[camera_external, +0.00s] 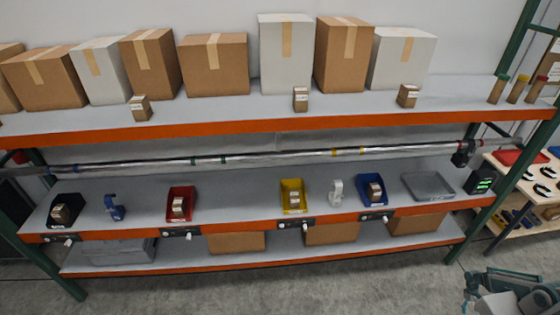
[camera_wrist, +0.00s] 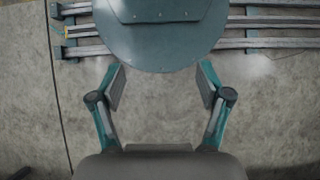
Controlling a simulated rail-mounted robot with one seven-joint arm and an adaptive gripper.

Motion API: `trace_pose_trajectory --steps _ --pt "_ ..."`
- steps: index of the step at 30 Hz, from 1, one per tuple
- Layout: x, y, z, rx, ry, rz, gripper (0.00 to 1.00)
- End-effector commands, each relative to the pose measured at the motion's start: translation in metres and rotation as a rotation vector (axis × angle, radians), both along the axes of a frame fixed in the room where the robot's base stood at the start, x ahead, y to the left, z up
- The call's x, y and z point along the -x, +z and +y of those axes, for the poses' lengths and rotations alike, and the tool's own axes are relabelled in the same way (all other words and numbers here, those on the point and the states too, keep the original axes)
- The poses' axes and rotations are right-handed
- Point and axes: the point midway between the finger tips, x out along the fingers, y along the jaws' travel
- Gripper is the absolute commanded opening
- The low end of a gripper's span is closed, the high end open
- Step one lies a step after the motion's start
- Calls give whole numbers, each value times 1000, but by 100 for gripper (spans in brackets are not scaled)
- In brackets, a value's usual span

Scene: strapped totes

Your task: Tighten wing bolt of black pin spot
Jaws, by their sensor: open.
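A black fixture (camera_external: 462,155), which looks like the pin spot, hangs at the right end of the long silver pipe (camera_external: 290,155). Its wing bolt is too small to make out. In the wrist view my gripper (camera_wrist: 161,85) is open with nothing between its fingers, above bare grey floor. My arm shows at the lower right of the external view, well below and apart from the black fixture. The pin spot does not show in the wrist view.
The pipe runs between an upper shelf (camera_external: 270,128) with several boxes and a lower shelf (camera_external: 240,198) with coloured bins. A black unit with green lights (camera_external: 481,182) sits below the fixture. A wooden tool bench (camera_external: 512,183) stands at right. Floor in front is clear.

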Motion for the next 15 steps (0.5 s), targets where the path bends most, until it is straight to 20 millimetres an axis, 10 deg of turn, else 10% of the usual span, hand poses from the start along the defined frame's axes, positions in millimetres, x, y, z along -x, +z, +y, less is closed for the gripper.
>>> trace_pose_trajectory --steps 5,15 --pt "-27 2 0 0 -2 -50 75" --pt "-147 46 -2 -1 -10 -284 75"
